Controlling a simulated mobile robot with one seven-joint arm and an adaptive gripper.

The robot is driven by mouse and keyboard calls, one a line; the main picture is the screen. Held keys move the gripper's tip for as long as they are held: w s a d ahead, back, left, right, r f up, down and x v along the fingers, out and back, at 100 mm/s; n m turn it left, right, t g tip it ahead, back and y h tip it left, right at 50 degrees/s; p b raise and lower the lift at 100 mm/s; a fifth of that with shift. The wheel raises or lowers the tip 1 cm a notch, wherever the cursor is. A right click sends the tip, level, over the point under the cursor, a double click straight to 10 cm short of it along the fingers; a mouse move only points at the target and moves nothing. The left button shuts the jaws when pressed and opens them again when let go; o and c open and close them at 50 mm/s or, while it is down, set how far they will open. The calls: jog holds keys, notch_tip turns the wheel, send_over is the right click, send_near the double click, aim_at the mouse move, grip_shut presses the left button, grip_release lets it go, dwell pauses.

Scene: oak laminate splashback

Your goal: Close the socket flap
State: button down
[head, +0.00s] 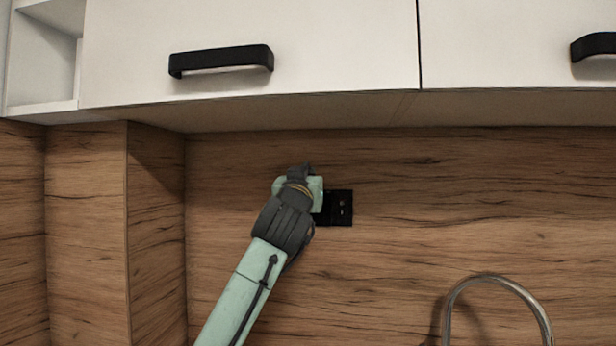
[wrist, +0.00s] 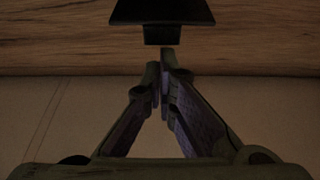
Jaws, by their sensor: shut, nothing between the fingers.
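The black socket plate (head: 342,208) is on the oak splashback in the head view. Its left part is covered by my arm. In the wrist view a black piece with a small tab (wrist: 160,16), which looks like the socket flap, juts in at the top middle. How far the flap stands open cannot be told. My gripper (wrist: 163,72) is shut and empty, its fingertips just below the tab in the picture. Whether they touch the tab cannot be told. In the head view my wrist is at the socket's left and the fingertips are hidden.
White wall cabinets with black handles (head: 222,61) hang above, their underside (head: 300,110) close over my wrist. A wooden side panel (head: 155,235) stands at the left. A curved metal tap (head: 497,281) rises at the lower right. The splashback right of the socket is clear.

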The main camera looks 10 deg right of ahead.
jog(key=shift+s+f+t+b, duration=0.1)
jog(key=shift+f+t+b, duration=0.35)
jog(key=shift+b, duration=0.25)
